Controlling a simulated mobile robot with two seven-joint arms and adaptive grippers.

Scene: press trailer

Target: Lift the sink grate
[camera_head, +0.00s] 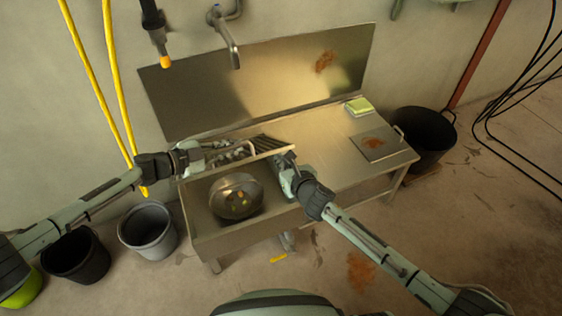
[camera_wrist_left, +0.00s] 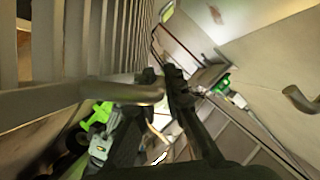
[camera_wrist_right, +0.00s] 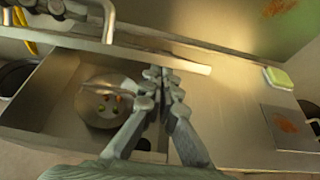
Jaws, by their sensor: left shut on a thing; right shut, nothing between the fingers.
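The sink grate (camera_head: 262,156) is a metal frame with parallel bars, tilted up over the basin (camera_head: 262,201) in the head view. Its bars (camera_wrist_left: 95,40) fill the left of the left wrist view. My left gripper (camera_head: 188,154) is shut on the grate's rounded handle (camera_wrist_left: 130,93) at the left. My right gripper (camera_head: 287,163) is shut and empty at the grate's right end. In the right wrist view its closed fingertips (camera_wrist_right: 160,74) are close to the grate's pale edge (camera_wrist_right: 192,64); whether they touch is unclear.
A metal pot (camera_head: 237,197) with colored bits sits in the basin. A green-yellow sponge (camera_head: 359,106) and a rusty square plate (camera_head: 380,143) lie on the right counter. A faucet (camera_head: 232,48) hangs above. Buckets (camera_head: 148,228) stand at left, a black tub (camera_head: 424,139) at right.

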